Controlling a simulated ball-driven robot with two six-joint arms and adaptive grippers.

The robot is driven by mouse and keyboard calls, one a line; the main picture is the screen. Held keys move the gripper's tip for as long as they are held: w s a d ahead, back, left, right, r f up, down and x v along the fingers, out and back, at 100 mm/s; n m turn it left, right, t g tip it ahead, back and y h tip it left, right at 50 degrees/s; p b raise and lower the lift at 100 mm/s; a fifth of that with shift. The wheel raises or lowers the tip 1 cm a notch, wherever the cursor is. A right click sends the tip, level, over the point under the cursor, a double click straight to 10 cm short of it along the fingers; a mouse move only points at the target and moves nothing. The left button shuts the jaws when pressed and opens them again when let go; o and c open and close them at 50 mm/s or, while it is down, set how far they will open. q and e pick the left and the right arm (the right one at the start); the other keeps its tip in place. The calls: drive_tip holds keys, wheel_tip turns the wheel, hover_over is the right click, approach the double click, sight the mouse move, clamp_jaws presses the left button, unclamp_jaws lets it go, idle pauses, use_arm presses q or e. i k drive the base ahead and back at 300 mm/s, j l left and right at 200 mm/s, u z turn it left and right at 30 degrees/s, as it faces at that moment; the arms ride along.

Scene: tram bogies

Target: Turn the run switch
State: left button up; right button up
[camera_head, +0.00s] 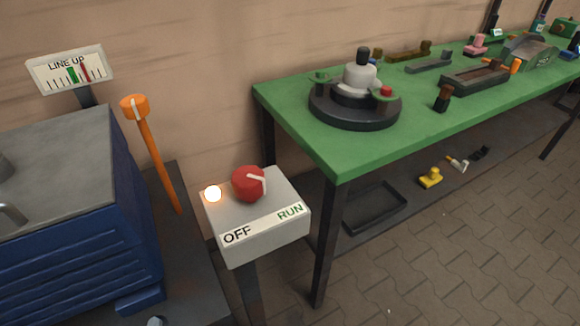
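The run switch is a red knob (247,184) with a white pointer bar, on top of a light grey box (258,212) on a dark post. The box front carries a label with OFF at the left and RUN in green at the right. The white pointer runs from the knob's middle toward the right and slightly down, nearer the RUN side. A round lamp (213,194) left of the knob glows whitish. Neither of my grippers shows in the head view.
A blue machine (130,200) stands left of the switch box, with an orange-topped lever (135,108) and a LINE UP gauge (70,69) behind. A green workbench (300,110) with a round dark fixture (355,105) stands at right. Paved floor (430,270) is clear at lower right.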

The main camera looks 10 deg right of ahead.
sight(248, 182)
drive_tip(key=k, duration=1.9)
